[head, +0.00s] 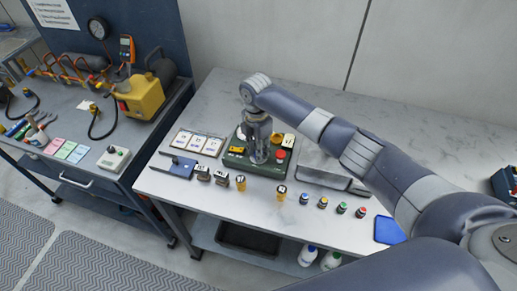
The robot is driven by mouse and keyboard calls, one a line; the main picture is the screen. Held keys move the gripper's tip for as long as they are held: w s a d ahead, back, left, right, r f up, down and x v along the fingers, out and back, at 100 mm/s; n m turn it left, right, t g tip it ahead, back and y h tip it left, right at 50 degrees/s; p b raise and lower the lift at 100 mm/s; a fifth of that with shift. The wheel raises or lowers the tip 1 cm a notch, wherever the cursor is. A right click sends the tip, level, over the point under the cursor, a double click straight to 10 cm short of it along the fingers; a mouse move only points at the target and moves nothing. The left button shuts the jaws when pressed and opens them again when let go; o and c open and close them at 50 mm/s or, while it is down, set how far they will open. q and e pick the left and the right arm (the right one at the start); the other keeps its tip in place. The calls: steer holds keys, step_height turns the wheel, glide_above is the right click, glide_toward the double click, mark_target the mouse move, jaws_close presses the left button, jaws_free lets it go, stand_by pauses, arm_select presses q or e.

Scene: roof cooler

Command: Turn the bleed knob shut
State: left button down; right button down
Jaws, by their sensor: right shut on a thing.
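A dark green unit (236,162) sits on the white marbled table, with a red round knob or button (281,155) at its right and a yellow part (236,149) at its left. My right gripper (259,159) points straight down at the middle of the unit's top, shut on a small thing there. It appears to be the bleed knob, but the fingers hide it, so its turned position cannot be seen. My left gripper is not in view.
Small dark and yellow blocks and several coloured-top pieces (322,202) line the front of the table (300,232). A card tray (199,143) lies left. A yellow pump (143,96) stands on the left bench.

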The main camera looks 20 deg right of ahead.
steer(key=shift+w+r, duration=0.1)
stand_by(0.3)
steer(key=c, duration=1.3)
jaws_free()
steer(key=shift+a, duration=0.1)
step_height(320, 180, up, 12)
steer(key=shift+w, duration=0.2)
